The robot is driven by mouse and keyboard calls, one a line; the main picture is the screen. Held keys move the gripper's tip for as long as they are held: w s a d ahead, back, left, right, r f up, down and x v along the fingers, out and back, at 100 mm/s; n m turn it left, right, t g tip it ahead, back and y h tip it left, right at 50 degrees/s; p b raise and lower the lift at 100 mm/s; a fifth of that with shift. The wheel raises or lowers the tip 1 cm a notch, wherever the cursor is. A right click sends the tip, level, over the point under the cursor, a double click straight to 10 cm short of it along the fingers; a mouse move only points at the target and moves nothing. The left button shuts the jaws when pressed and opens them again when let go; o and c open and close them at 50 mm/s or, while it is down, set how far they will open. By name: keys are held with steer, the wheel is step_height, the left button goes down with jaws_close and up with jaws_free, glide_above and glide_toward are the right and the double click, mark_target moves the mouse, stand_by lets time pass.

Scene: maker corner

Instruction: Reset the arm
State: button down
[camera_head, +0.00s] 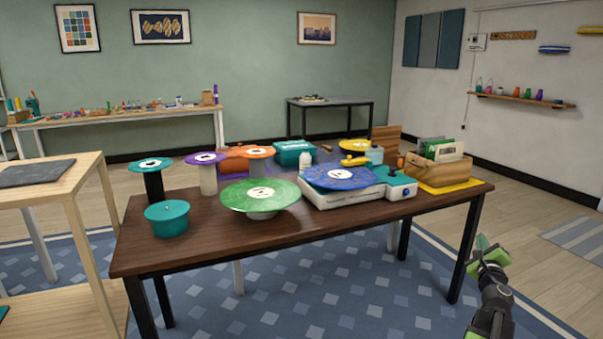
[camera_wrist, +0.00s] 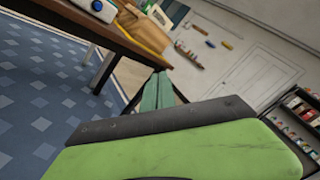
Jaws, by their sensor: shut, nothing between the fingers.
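My gripper (camera_head: 484,243) is at the lower right of the head view, to the right of the brown table and apart from it. Its green fingers point up and are together, with nothing between them. In the wrist view the fingers (camera_wrist: 157,92) lie side by side beyond my green and black gripper body. The table's edge and the floor show past them.
The brown table (camera_head: 140,247) carries several coloured discs on stands, a blue disc (camera_head: 341,177) on a white box, and a wooden crate (camera_head: 437,172) at its right end. A light wood shelf (camera_head: 50,193) stands at left.

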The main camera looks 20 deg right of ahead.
steer(key=w+a+f+n+y, duration=0.3)
steer(key=w+a+n+y, duration=0.3)
steer(key=a, duration=0.6)
steer(key=w+a+f+n+y, duration=0.3)
steer(key=w+a+n, duration=0.4)
steer(key=a, duration=0.4)
steer(key=w+a+f+n+y, duration=0.3)
steer(key=w+a+n+y, duration=0.2)
steer(key=w+a, duration=0.5)
steer(key=s+a+f+n+g+y, duration=0.25)
steer(key=a+f+n, duration=0.2)
steer(key=a, duration=0.65)
steer(key=s+a+f+n+g+y, duration=0.1)
steer(key=a+f+n+g, duration=0.3)
steer(key=a, duration=0.6)
steer(key=s+a+f+n+g+h, duration=0.5)
steer(key=s+a+f+n+g, duration=0.25)
steer(key=s+a, duration=0.5)
step_height(320, 180, up, 33)
steer(key=p, duration=3.3)
